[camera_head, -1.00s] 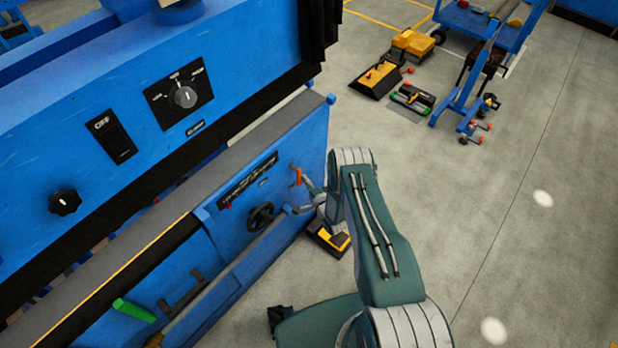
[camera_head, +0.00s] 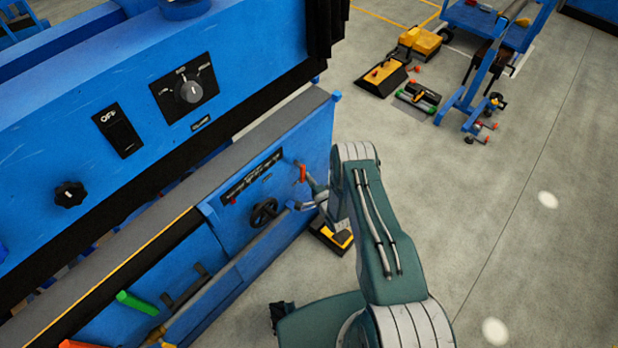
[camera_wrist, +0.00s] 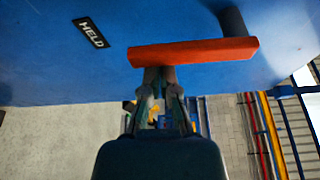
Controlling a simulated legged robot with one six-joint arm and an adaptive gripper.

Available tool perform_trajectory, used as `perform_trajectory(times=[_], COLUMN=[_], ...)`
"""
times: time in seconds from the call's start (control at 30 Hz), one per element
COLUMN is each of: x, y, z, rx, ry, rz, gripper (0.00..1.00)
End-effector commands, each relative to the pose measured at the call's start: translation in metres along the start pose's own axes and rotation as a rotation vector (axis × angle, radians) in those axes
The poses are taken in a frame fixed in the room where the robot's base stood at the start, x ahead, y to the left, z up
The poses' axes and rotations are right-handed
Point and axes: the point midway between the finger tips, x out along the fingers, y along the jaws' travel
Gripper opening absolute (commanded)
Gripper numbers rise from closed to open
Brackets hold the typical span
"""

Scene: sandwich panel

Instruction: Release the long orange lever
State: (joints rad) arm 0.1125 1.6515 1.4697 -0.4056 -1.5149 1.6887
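A long orange lever (camera_wrist: 194,52) lies across the wrist view in front of a blue panel, its right end by a dark post. It shows small in the head view (camera_head: 302,172), on the far end of the blue machine's side. My gripper (camera_wrist: 160,76) is at the lever's near edge, left of its middle. The fingertips lie close together and look shut, with no part of the lever visible between them. They look in contact with the lever or very near it. A black label reading HELD (camera_wrist: 91,33) is on the panel left of the lever.
A black handwheel (camera_head: 264,212), a green handle (camera_head: 137,303) and another orange handle (camera_head: 78,344) are along the same machine side. A yellow-black block (camera_head: 333,238) is on the floor below my gripper. A blue cart (camera_head: 480,75) stands far off. Floor to the right is clear.

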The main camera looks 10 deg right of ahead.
Motion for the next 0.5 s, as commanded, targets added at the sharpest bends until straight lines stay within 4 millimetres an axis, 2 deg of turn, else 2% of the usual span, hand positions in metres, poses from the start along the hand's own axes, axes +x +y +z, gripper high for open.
perform_trajectory(times=[0.27, 0.5], x=[-0.003, -0.006], y=[0.002, 0.003], z=[0.007, 0.019], rx=[0.097, 0.280], ry=[-0.002, -0.003], rz=[0.037, 0.100], gripper=[0.00, 0.00])
